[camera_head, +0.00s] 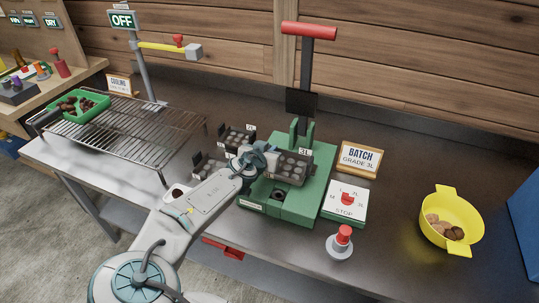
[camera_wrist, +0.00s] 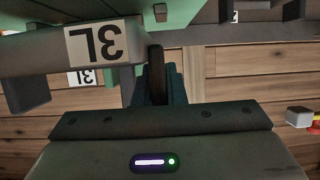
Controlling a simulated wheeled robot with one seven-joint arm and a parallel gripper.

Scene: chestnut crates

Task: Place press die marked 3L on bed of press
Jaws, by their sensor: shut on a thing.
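The press die marked 3L (camera_head: 291,171) is a dark block with round cups and a white label. My gripper (camera_head: 262,160) is shut on it and holds it over the green press (camera_head: 305,208), at the bed. I cannot tell whether the die touches the bed. In the wrist view the die's 3L label (camera_wrist: 98,43) shows upside down and close, beside the gripper fingers (camera_wrist: 157,85). The press has a tall lever with a red handle (camera_head: 309,30), standing upright.
Other dark dies (camera_head: 238,137) stand left of the press, one labelled 2L. A wire rack (camera_head: 150,132) with a green tray (camera_head: 97,117) is left.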

